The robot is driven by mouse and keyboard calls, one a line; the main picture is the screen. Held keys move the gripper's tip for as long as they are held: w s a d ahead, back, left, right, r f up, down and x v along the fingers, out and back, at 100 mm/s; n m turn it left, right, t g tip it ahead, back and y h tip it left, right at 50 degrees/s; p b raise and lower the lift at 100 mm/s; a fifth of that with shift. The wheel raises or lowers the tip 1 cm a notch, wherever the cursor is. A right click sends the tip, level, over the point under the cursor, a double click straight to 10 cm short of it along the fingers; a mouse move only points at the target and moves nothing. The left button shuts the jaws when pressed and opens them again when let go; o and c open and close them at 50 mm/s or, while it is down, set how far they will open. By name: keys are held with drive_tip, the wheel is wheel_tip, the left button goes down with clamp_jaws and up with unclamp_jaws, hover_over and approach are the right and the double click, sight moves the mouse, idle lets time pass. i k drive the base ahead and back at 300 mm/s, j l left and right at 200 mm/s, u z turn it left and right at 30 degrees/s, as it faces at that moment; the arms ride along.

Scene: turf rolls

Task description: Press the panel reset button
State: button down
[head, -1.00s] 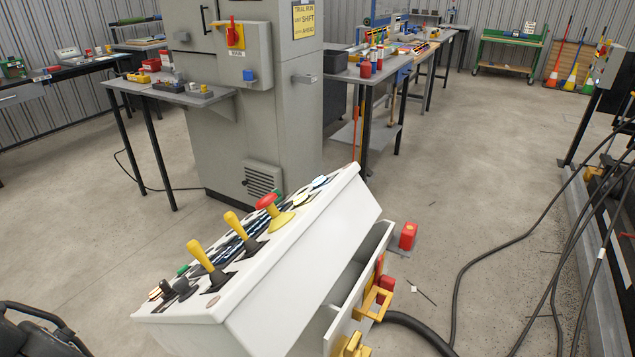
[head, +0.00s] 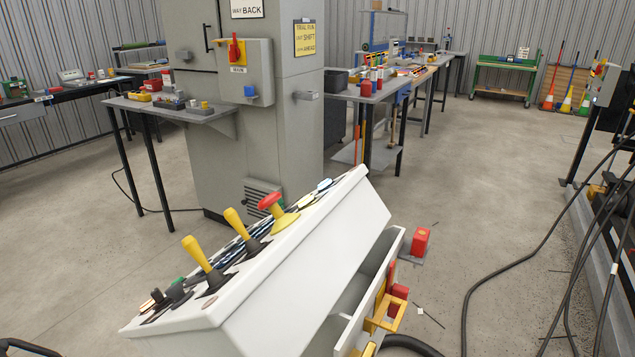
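A white sloped control panel (head: 290,275) stands in the foreground of the head view. On its top are two yellow-handled levers (head: 202,256), a red mushroom button on a yellow base (head: 272,204), and dark knobs (head: 178,291) at the near end. Pale round buttons (head: 322,185) sit at its far end. The top is seen at a steep slant, so labels cannot be read and I cannot tell which one is the reset button. My gripper is not in view.
A grey cabinet (head: 298,130) with a red and yellow switch (head: 236,50) and side shelf stands behind the panel. An open compartment with yellow and red parts (head: 385,310) is on the panel's right side. Black cables (head: 480,285) cross the floor at right. Open floor lies beyond.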

sight(324, 184)
drive_tip(key=i+j, duration=0.1)
drive_tip(key=j, duration=1.45)
drive_tip(key=i+j, duration=0.15)
drive_tip(key=j, duration=1.35)
drive_tip(key=z, duration=1.55)
drive_tip(key=i+l, duration=0.15)
drive_tip(key=i, duration=0.35)
drive_tip(key=i+l, duration=0.1)
drive_tip(key=i, duration=0.4)
